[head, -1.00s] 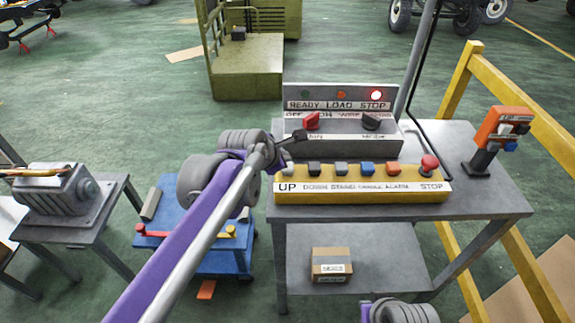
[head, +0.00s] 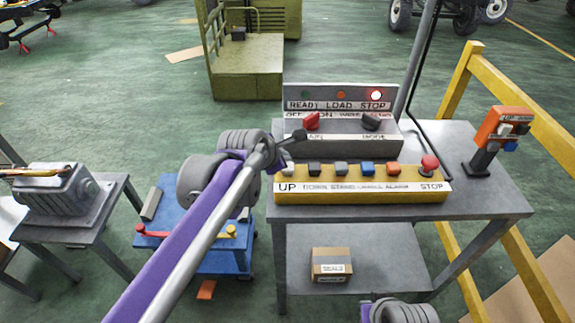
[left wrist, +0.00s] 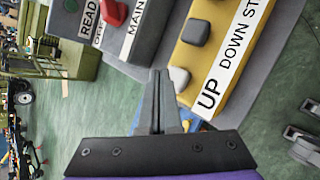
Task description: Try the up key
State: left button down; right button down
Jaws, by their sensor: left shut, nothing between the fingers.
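The yellow key box (head: 360,197) lies along the front of the grey table. Its light grey up key (head: 288,170) is at the left end, above the printed word UP; it also shows in the left wrist view (left wrist: 179,79). My left gripper (head: 299,136) is shut and empty, above and behind the left end of the box. In the left wrist view its closed fingertips (left wrist: 160,75) appear just left of the up key. Whether they touch it cannot be told, but they look apart in the head view.
Behind the box stands a grey panel (head: 340,92) with a lit red STOP lamp, and a switch box (head: 345,140) with red and black knobs. A red stop button (head: 429,164) is at the box's right end. An orange pendant (head: 500,128) stands at right.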

pick_arm(q)
jog(key=shift+f, duration=0.1)
dwell(0.3)
jog(key=shift+f, duration=0.35)
jog(key=shift+f+b, duration=0.35)
jog(key=shift+f, duration=0.3)
dwell(0.7)
jog(key=shift+r, duration=0.15)
jog(key=shift+r+p, duration=0.9)
jog(key=shift+r, duration=0.05)
notch_tip(320, 180, up, 5)
jog(key=p, duration=0.4)
